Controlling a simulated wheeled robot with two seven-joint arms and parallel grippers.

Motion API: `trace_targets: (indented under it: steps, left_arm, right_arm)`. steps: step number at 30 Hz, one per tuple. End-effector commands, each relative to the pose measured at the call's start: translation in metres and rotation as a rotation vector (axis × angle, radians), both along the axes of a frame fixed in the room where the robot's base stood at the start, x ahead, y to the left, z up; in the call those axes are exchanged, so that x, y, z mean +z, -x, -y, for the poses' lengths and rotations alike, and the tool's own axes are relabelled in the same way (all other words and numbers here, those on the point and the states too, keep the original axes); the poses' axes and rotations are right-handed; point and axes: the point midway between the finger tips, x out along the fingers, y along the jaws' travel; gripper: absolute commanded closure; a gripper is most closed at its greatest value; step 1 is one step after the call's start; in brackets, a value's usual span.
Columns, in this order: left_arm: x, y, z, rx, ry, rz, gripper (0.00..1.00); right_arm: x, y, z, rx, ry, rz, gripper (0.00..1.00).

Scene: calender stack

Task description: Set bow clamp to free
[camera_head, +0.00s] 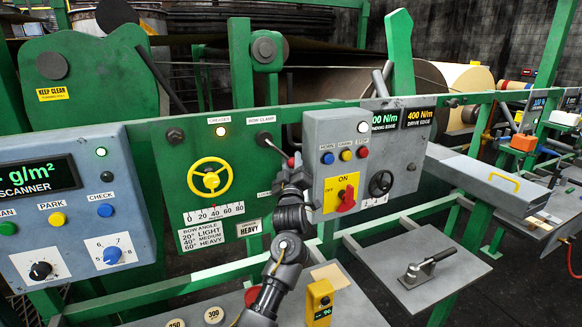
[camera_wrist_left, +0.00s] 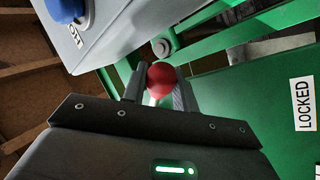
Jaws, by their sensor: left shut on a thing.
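The bow clamp lever (camera_head: 273,147) sticks out from its pivot under the BOW CLAMP label (camera_head: 262,119) on the green panel and slants down to the right. Its red knob (camera_head: 291,162) is at my left gripper (camera_head: 293,171). In the left wrist view the red knob (camera_wrist_left: 161,77) sits between the two fingers of my left gripper (camera_wrist_left: 158,88), which is shut on it. A LOCKED label (camera_wrist_left: 304,104) shows on the green panel there. No FREE label is readable. My right gripper is in neither view.
The grey control box (camera_head: 350,160) with buttons and a red switch stands close to the right of my left gripper. A yellow handwheel (camera_head: 210,178) is to the left. A grey shelf (camera_head: 340,302) with a yellow device (camera_head: 319,302) lies below.

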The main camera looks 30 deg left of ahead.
Motion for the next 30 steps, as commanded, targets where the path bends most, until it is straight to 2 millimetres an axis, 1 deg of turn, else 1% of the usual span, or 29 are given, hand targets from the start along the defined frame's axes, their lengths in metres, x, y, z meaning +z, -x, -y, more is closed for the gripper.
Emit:
trace_targets:
  steps: [6, 7, 9, 17, 20, 23, 30]
  left_arm:
    - [0.002, 0.0, 0.001, -0.002, 0.001, 0.004, 1.0]
    - [0.002, 0.0, 0.001, -0.003, 0.0, 0.005, 0.7]
    - [0.002, 0.0, 0.001, -0.002, 0.0, 0.004, 0.63]
    - [0.001, 0.001, 0.0, 0.0, 0.0, 0.002, 0.63]
    - [-0.003, 0.006, 0.002, -0.001, 0.0, 0.003, 0.63]
    - [-0.01, 0.017, 0.008, -0.002, 0.0, 0.002, 0.63]
    - [-0.03, 0.057, 0.027, -0.002, 0.002, 0.003, 0.63]
  right_arm:
    - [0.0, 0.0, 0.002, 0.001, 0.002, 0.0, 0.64]
    - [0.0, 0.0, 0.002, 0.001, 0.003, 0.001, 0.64]
    - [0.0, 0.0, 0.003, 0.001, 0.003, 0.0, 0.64]
    - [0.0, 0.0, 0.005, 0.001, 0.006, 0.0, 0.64]
    - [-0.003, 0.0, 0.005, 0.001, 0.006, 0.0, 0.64]
    - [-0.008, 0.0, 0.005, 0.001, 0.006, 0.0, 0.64]
    - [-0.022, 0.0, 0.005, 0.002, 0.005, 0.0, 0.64]
